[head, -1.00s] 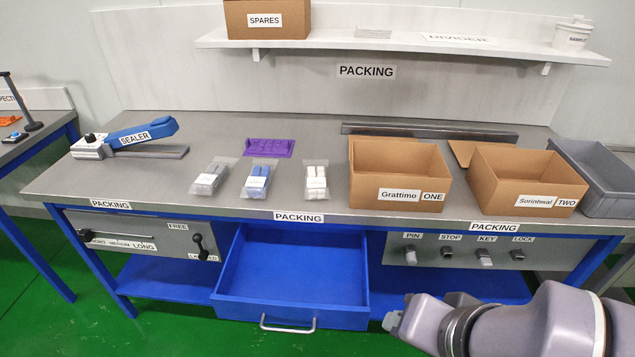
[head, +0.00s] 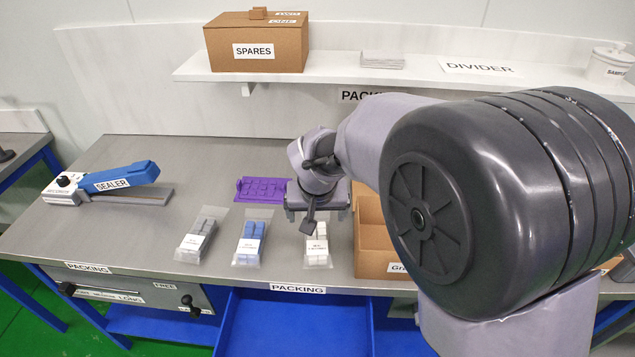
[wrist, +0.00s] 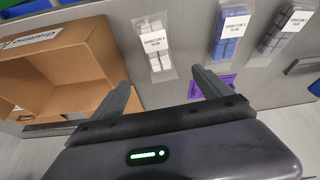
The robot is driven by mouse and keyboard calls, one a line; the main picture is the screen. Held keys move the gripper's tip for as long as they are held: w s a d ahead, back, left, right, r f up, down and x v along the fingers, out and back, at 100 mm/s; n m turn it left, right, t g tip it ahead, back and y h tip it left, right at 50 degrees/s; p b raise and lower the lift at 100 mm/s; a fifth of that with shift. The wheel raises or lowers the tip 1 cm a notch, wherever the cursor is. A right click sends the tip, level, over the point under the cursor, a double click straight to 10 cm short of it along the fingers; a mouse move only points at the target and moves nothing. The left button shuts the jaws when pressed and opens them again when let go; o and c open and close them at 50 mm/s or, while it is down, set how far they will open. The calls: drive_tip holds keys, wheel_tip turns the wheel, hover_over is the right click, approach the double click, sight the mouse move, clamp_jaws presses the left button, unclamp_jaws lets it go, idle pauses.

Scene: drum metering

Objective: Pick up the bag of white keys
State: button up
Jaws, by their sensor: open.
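The bag of white keys (head: 317,245) lies on the grey table, a clear bag with a white label, between the blue bag and the open carton. It also shows in the wrist view (wrist: 154,48), ahead of the fingers. My gripper (head: 317,214) is open and empty above the table, just behind and over the far end of the white bag. In the wrist view my gripper (wrist: 161,82) has its two fingers spread wide, with the white bag's near end between their tips. I cannot tell the exact height above the bag.
The bag of blue keys (head: 249,243) and the bag of grey keys (head: 196,241) lie to the left. A purple tray (head: 262,189) lies behind them. The open carton (head: 373,237) stands close on the right. The blue drawer (head: 262,325) is pulled out below the table.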

sight(317, 238)
drive_tip(key=b+x, duration=0.2)
drive_tip(key=x, duration=0.3)
drive_tip(key=s+b+x, duration=0.1)
drive_tip(key=b+x, duration=0.1)
drive_tip(key=x, duration=0.3)
drive_tip(key=b+x, duration=0.2)
drive_tip(key=x, duration=0.3)
drive_tip(key=shift+s+d+f, duration=0.2)
drive_tip(key=shift+s+f, duration=0.1)
drive_tip(key=shift+f, duration=0.25)
drive_tip(key=shift+w, duration=0.15)
drive_tip(key=shift+r, duration=0.1)
drive_tip(key=shift+c, duration=1.1)
drive_tip(key=c, duration=1.4)
